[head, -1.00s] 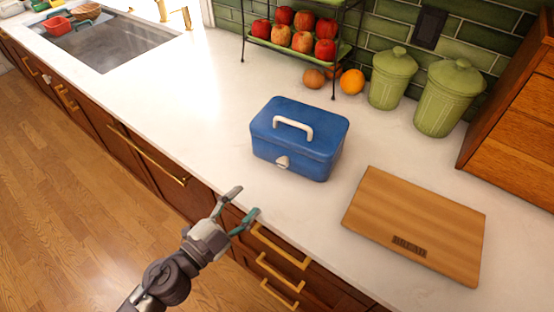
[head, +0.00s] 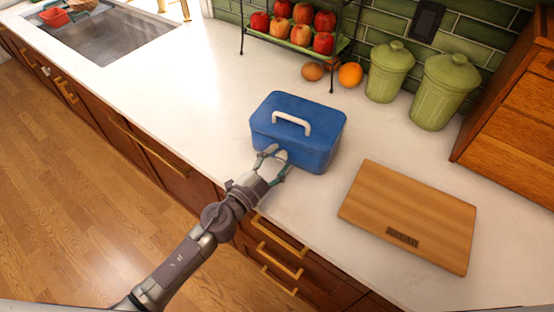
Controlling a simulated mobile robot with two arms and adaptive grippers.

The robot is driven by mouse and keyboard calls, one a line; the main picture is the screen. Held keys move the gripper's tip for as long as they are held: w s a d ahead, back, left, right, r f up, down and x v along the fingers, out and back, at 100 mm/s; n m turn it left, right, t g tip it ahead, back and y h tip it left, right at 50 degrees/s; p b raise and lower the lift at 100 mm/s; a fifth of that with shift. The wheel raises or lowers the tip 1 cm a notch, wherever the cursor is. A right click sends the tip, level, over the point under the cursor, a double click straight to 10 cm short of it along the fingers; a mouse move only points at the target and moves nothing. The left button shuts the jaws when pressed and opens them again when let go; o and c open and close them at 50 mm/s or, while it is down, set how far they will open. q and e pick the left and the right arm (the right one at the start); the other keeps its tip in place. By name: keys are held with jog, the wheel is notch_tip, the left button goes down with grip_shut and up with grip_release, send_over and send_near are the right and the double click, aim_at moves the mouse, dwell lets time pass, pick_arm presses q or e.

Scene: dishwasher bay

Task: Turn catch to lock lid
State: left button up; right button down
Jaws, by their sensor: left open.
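A blue box with a closed blue lid (head: 275,107) and a white top handle (head: 291,122) stands on the white counter. Its pale catch (head: 282,156) is on the front face, partly hidden by my gripper. My left gripper (head: 278,162) is open at the front of the box, with one finger on each side of the catch. I cannot tell whether the fingers touch it. My right gripper is not in view.
A wooden bread board (head: 408,215) lies right of the box. Green canisters (head: 441,92), loose fruit (head: 350,75) and a rack of apples (head: 302,37) stand behind. A sink (head: 100,38) is at far left. The counter left of the box is clear.

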pick_arm(q)
grip_shut()
jog(key=m+p, duration=0.3)
jog(key=shift+r+m+g, duration=0.2)
jog(key=shift+m+g, duration=0.1)
jog(key=m+y+p, duration=0.1)
jog(key=m+p, duration=0.1)
jog(key=m, duration=0.2)
jog(key=shift+d, duration=0.1)
jog(key=m+y+p, duration=0.1)
jog(key=m+p, duration=0.1)
jog(key=m, duration=0.2)
jog(key=shift+s+f, duration=0.1)
jog(key=m+y+p, duration=0.1)
jog(key=m, duration=0.3)
jog(key=shift+f, duration=0.1)
jog(key=shift+m, duration=0.4)
